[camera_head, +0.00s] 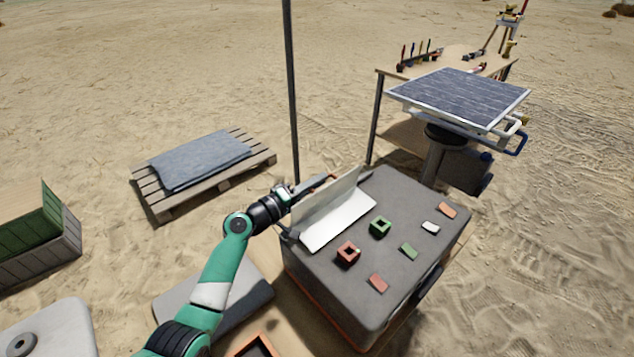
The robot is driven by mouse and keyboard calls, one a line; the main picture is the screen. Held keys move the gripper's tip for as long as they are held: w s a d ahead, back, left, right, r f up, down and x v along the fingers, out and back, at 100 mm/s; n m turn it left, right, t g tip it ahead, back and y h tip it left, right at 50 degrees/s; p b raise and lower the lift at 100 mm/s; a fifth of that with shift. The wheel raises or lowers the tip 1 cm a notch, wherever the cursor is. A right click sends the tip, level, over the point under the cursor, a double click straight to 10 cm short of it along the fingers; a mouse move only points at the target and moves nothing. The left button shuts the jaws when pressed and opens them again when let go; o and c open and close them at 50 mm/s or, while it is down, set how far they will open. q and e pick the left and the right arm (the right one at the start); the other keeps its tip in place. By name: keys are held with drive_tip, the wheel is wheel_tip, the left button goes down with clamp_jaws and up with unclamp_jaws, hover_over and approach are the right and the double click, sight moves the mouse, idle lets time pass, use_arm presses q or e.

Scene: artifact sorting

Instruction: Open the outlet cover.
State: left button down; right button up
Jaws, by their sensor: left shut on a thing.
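The outlet cover (325,203) is a pale upright panel at the back left of the dark grey box's top (385,262). It stands raised at a steep angle, with a white flat surface (340,222) in front of its lower edge. My left gripper (306,190) comes in from the left at the cover's left side and is shut on the cover. The cover hides part of the fingers, so the exact contact is hard to see. My right gripper is not in view.
A red block (348,253), a green block (379,227) and several small flat pieces lie on the box top. A thin dark pole (291,90) rises behind my gripper. A solar panel (460,97) stands at the back right. A pallet with grey cloth (200,160) lies left.

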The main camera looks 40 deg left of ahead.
use_arm(q)
drive_tip(key=c, duration=0.9)
unclamp_jaws()
drive_tip(key=shift+d, duration=0.1)
drive_tip(key=shift+s, duration=0.3)
drive_tip(key=s+p, duration=0.1)
drive_tip(key=s, duration=0.2)
drive_tip(key=s+a+p, duration=0.1)
drive_tip(key=s+p, duration=0.1)
drive_tip(key=s, duration=0.1)
drive_tip(key=s+p, duration=0.1)
drive_tip(key=s, duration=0.3)
drive_tip(key=shift+a, duration=0.2)
drive_tip(key=shift+s+p, duration=0.3)
drive_tip(key=shift+s, duration=0.2)
